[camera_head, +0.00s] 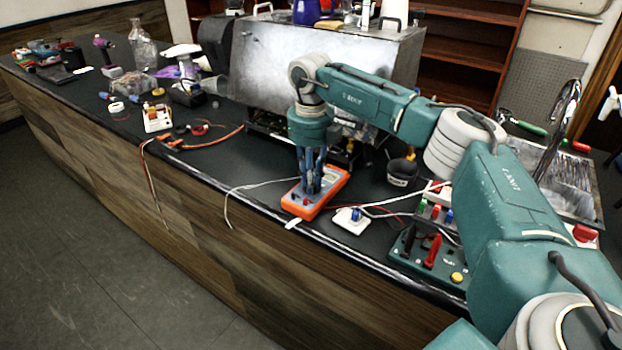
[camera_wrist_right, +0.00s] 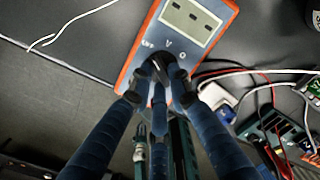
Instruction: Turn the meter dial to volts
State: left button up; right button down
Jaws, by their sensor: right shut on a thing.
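The orange meter (camera_head: 332,181) lies flat on the dark counter near its front edge. In the right wrist view the meter (camera_wrist_right: 199,38) shows its grey face, a screen with dashes, and the marks OFF, V and an ohm-like sign above the dial. My right gripper (camera_head: 312,188) points straight down onto the meter. In the wrist view its blue fingers (camera_wrist_right: 158,78) are shut around the dark dial (camera_wrist_right: 155,66). My left gripper is not in view.
A white block with a blue part (camera_head: 350,220) and a green board with red and black clips (camera_head: 428,247) stand right of the meter. Thin wires cross the counter nearby. A metal brewer housing (camera_head: 300,62) stands behind. Small parts (camera_head: 158,117) lie to the left.

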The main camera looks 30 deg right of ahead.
jog(key=shift+r, duration=0.1)
jog(key=m+p, duration=0.1)
jog(key=m, duration=0.3)
jog(key=shift+w, duration=0.15)
jog(key=shift+w+m+p, duration=0.1)
jog(key=shift+m+p, duration=0.65)
jog(key=shift+m, duration=1.45)
jog(key=c, duration=1.6)
grip_release()
